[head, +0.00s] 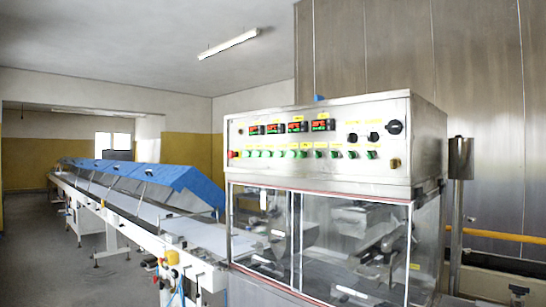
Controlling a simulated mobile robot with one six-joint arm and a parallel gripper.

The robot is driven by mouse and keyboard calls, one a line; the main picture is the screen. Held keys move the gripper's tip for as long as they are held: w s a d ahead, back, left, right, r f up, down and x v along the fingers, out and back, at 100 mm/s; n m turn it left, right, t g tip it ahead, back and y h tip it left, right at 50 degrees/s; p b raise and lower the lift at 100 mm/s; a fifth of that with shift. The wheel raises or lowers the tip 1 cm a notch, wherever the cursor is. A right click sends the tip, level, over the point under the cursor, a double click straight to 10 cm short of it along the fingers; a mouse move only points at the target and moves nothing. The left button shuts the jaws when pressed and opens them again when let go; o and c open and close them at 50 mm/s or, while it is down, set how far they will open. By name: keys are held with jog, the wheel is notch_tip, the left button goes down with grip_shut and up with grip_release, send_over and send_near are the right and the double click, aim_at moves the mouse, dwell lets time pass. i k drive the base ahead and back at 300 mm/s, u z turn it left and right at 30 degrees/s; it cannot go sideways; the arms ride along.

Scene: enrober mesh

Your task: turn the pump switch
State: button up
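The control panel (268,165) is a steel box face on top of the enrober, right of the picture's middle. It carries several lit red displays (297,127), a row of green buttons (290,154) and a red button (233,155) at the left end. On the right are two small black knobs (363,138), a larger black rotary switch (394,127) and a yellowish switch (395,163) below it. The yellow labels are too small to read, so I cannot tell which control is the pump switch. My gripper is not in view.
Below the panel is a glazed enclosure (345,235). A long conveyor (120,205) with blue covers (150,175) runs back to the left. A steel post (459,200) and a yellow rail (495,238) stand at the right. Grey floor (35,245) is clear at the left.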

aim_at(289, 155)
jog(key=u, duration=0.35)
jog(key=k, duration=1.05)
jog(key=u, duration=0.7)
jog(key=i, duration=0.55)
jog(key=u, duration=0.45)
jog(key=i, duration=2.15)
jog(key=z, duration=0.05)
